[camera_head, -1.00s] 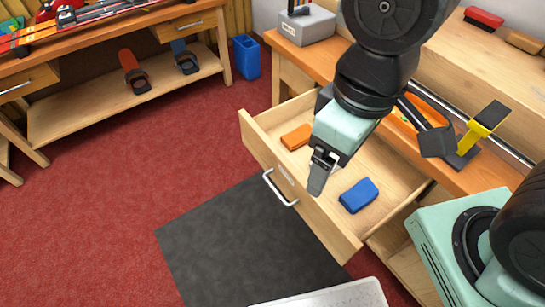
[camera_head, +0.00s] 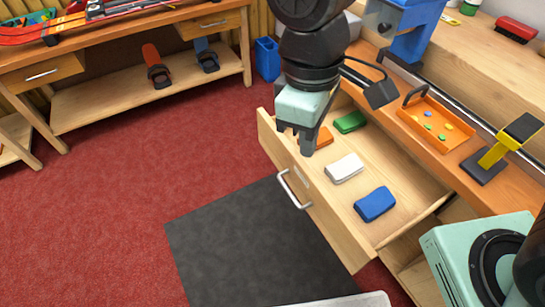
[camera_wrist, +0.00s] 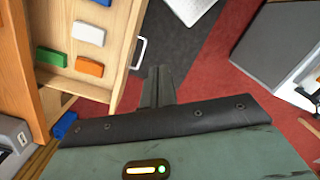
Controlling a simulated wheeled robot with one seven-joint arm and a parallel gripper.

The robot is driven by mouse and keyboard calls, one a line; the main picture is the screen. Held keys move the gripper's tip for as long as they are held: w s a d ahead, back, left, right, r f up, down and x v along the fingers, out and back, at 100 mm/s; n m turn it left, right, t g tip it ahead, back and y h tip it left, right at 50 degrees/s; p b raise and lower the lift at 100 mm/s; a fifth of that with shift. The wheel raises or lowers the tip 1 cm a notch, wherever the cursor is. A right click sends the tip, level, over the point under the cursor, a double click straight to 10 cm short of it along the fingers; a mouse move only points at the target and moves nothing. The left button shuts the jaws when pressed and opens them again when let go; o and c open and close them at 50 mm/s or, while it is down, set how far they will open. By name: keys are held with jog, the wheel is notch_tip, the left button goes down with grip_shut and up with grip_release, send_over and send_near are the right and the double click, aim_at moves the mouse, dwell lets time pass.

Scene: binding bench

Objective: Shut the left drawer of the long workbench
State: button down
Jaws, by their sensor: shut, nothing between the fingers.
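The left drawer (camera_head: 322,208) of the long workbench (camera_head: 455,160) stands pulled well out. Its front has a metal handle (camera_head: 293,189), also in the wrist view (camera_wrist: 141,52). Inside lie an orange block (camera_head: 324,138), a green block (camera_head: 350,122), a white block (camera_head: 344,168) and a blue block (camera_head: 375,204). My gripper (camera_head: 308,146) points down near the far end of the drawer front, shut and empty. In the wrist view its fingers (camera_wrist: 157,84) show against the floor, just outside the drawer front. I see no contact; their height is unclear.
An orange tray (camera_head: 435,125) and a yellow-and-black tool (camera_head: 503,147) stand on the workbench. A blue bin (camera_head: 267,58) stands on the floor past its far end. Another bench (camera_head: 120,45) is at the back left. Red carpet and a dark mat (camera_head: 235,245) before the drawer are clear.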

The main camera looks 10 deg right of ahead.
jog(key=w+a+f+n+t+h+b, duration=0.2)
jog(key=w+a+f+n+h+b, duration=0.15)
jog(key=w+a+f+n, duration=0.55)
jog(key=w+a+f+n+t+h+b, duration=0.2)
jog(key=w+a+f+h, duration=0.3)
jog(key=w+f, duration=0.5)
send_near(278, 152)
jog(key=shift+y, duration=0.25)
jog(key=x, duration=0.5)
jog(key=shift+s+a+f+p, duration=0.15)
jog(key=shift+s+f+p, duration=0.05)
jog(key=shift+p, duration=0.1)
jog(key=shift+w+d, duration=0.25)
jog(key=shift+d, duration=0.35)
